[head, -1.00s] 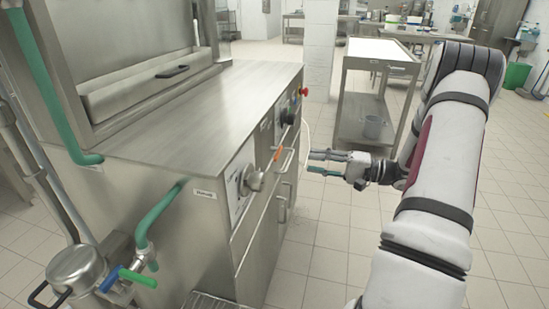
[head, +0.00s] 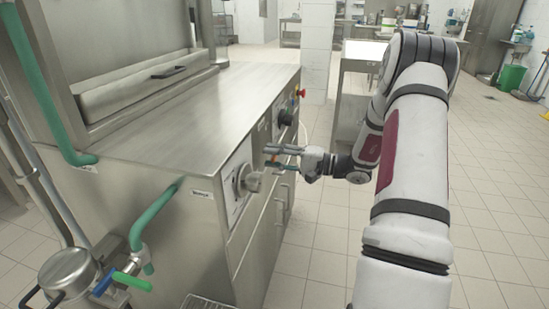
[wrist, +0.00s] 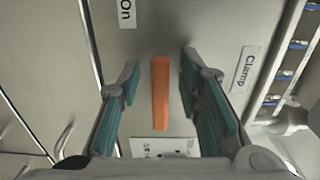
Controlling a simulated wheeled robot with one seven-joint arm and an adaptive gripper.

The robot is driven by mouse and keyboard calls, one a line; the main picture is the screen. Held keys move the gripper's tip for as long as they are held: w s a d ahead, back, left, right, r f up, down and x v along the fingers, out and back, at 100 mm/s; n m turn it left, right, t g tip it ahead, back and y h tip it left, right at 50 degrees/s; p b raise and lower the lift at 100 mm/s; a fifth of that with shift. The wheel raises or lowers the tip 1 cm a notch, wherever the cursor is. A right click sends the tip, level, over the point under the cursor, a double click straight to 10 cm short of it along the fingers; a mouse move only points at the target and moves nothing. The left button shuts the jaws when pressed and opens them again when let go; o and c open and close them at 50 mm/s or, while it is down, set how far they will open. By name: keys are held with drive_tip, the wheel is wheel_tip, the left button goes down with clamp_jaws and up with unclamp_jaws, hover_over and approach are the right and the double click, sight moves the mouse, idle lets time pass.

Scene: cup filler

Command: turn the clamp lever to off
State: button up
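The clamp lever is an orange bar (wrist: 160,95) on a steel panel in the wrist view, pointing up and down in the picture. A "Clamp" label (wrist: 244,70) is to its right and an "On" label (wrist: 127,13) to its upper left. My gripper (wrist: 161,64) is open, with one teal-padded finger on each side of the lever and a visible gap to both. In the head view my gripper (head: 268,156) is at the machine's front panel, largely hiding the lever.
A grey dial (head: 247,180) sits on the front panel nearer the camera. A dark knob (head: 286,117) and a red button (head: 301,93) are farther along. Handles (head: 283,200) stick out below. Open tiled floor (head: 320,250) lies to the right.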

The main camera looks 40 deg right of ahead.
drive_tip(key=shift+c, duration=0.4)
clamp_jaws()
drive_tip(key=shift+r, duration=0.1)
drive_tip(key=m+p, duration=0.1)
drive_tip(key=r+m+p, duration=0.1)
drive_tip(key=m, duration=0.1)
drive_tip(key=shift+d, duration=0.1)
drive_tip(key=m+p, duration=0.2)
drive_tip(key=m, duration=0.1)
drive_tip(key=r+m+p, duration=0.1)
drive_tip(key=shift+w+d+r, duration=0.1)
drive_tip(key=shift+w+d, duration=0.05)
drive_tip(key=shift+d, duration=0.1)
drive_tip(key=m+p, duration=0.1)
drive_tip(key=m, duration=0.1)
drive_tip(key=m+p, duration=0.1)
drive_tip(key=m, duration=0.1)
drive_tip(key=w+d+r+m+p, duration=0.1)
drive_tip(key=m, duration=0.1)
drive_tip(key=shift+w+d+r+m+p, duration=0.15)
drive_tip(key=shift+d+m+p, duration=0.1)
drive_tip(key=shift+m, duration=0.6)
drive_tip(key=shift+w+d+f+m+p, duration=0.15)
drive_tip(key=shift+d+m+p, duration=0.1)
drive_tip(key=shift+m, duration=0.55)
drive_tip(key=shift+w+d+r+m+p, duration=0.15)
drive_tip(key=shift+d+m+p, duration=0.1)
drive_tip(key=shift+m, duration=0.6)
